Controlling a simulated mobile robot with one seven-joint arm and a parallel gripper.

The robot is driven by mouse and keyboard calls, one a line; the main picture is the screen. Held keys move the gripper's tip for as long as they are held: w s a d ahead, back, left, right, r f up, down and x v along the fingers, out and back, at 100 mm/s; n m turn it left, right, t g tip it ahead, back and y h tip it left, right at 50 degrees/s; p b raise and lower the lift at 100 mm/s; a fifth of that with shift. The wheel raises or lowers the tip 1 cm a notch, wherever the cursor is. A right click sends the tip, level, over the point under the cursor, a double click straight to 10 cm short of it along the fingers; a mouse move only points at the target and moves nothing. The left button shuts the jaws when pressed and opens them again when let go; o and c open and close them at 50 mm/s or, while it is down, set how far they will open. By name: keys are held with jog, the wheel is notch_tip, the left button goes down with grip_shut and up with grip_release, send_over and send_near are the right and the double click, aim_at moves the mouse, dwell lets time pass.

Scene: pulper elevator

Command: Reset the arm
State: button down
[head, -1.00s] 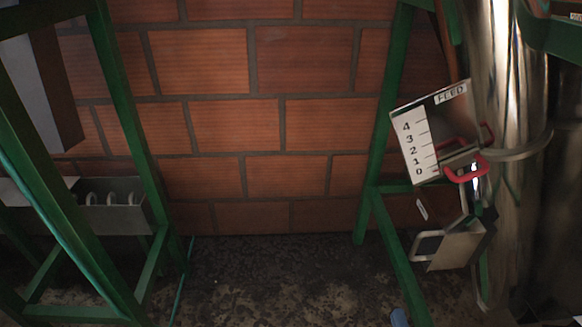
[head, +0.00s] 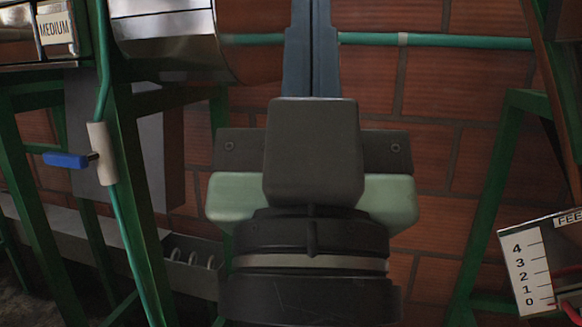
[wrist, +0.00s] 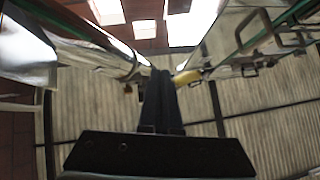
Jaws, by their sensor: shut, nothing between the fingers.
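My gripper (head: 312,45) rises through the middle of the head view, seen from behind its dark wrist housing. Its two long dark fingers lie together with nothing between them. In the wrist view the gripper (wrist: 162,75) also shows its fingers side by side and shut. They point up toward bright roof panels and corrugated wall sheets. The gripper is apart from the brick wall behind it, as far as I can tell. The fingertips run out of the top of the head view.
A green pipe with a blue-handled valve (head: 66,160) stands at left, beside green frame posts. A metal drum (head: 165,35) is at upper left. A FEED scale plate (head: 530,270) with a red part is at lower right. Brick wall (head: 450,160) lies behind.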

notch_tip(320, 180, up, 38)
jog(key=a+y+p, duration=0.1)
jog(key=p, duration=3.6)
jog(key=shift+s+a+r+n, duration=0.15)
jog(key=shift+s+a+n, duration=0.15)
jog(key=shift+s, duration=0.15)
